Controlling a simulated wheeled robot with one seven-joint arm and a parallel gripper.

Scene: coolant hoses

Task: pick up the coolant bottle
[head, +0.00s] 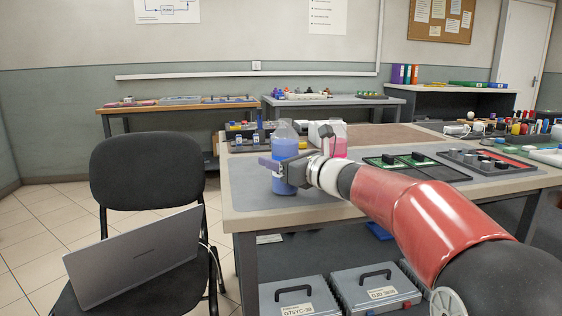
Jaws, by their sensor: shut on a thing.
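The coolant bottle (284,147) is a clear bottle with blue liquid. It stands upright near the left front corner of the workbench (240,199), on a grey mat. My gripper (279,166) reaches in from the right at the bottle's lower half and is shut on it. The gripper hides part of the bottle's middle. The bottle's base appears to be on or very close to the mat; I cannot tell which.
A container with pink liquid (340,148) stands behind my gripper. Green circuit boards (418,165) lie to the right. A black chair (146,168) with a laptop (135,257) stands left of the bench. Grey cases (376,289) sit below.

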